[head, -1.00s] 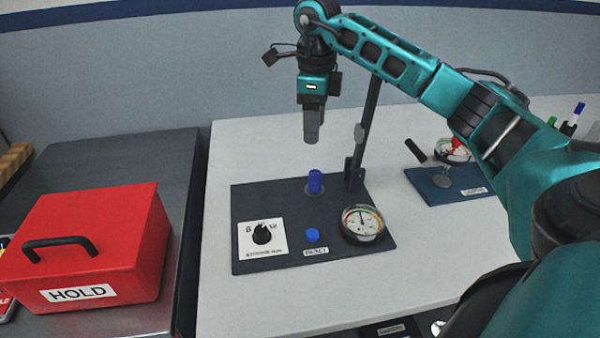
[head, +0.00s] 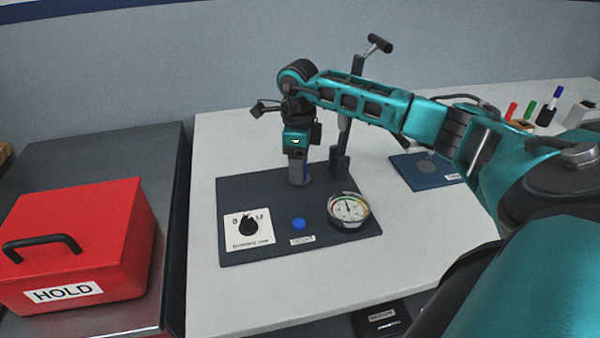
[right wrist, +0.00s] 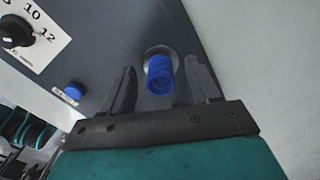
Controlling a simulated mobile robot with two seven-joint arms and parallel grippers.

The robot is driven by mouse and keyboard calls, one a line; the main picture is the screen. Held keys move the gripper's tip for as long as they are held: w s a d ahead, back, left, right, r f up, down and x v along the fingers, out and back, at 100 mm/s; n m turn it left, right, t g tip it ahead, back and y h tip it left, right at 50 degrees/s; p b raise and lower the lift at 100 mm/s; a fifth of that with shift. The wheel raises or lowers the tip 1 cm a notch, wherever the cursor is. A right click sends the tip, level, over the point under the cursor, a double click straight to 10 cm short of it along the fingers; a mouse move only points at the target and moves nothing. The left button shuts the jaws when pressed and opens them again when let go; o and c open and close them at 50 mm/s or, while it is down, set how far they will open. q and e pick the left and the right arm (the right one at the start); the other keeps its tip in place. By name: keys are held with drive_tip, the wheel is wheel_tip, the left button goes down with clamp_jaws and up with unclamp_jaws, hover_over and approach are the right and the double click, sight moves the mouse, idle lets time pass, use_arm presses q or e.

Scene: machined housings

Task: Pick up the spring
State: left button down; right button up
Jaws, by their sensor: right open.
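The spring looks to be the blue ribbed cylinder (right wrist: 159,75) standing upright on a round grey seat on the dark fixture board (head: 245,190). In the right wrist view it stands between the two open fingers of my right gripper (right wrist: 160,88), with a gap on each side. In the head view my right gripper (head: 298,172) points down over that spot and hides almost all of the spring. My left gripper is not in view.
The board carries a dial plate (head: 248,229), a blue button (head: 298,224), a round gauge (head: 348,209) and a post with a handle (head: 358,75) close behind the gripper. A red HOLD box (head: 85,235) stands left. A blue board (head: 425,170) lies right.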

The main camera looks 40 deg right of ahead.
drive_tip(key=shift+c, duration=0.4)
drive_tip(key=shift+c, duration=0.8)
clamp_jaws()
wheel_tip(320, 180, up, 20)
drive_tip(key=p, duration=0.2)
